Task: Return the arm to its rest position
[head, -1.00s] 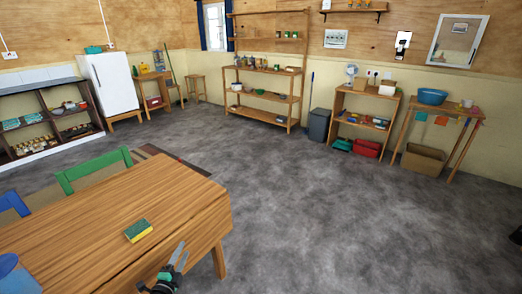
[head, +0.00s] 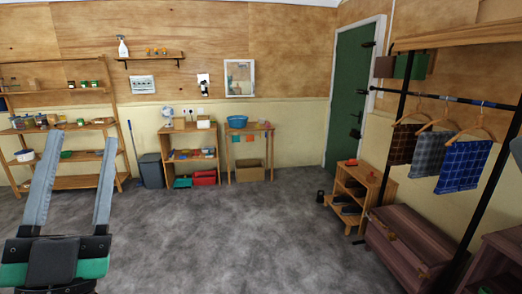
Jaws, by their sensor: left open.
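My left gripper (head: 81,145) is large and close to the camera at the lower left of the head view. Its two long grey fingers point up and stand wide apart, with nothing between them. The green and black gripper body (head: 55,262) is below them. My right gripper does not show.
Grey floor (head: 240,235) lies clear in the middle. Along the far wall stand a tall shelf (head: 88,128), a grey bin (head: 151,170), a low shelf (head: 189,152) and a small table with a blue basin (head: 237,121). A shoe rack (head: 352,190), wooden chest (head: 408,245) and clothes rail (head: 440,98) are at right.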

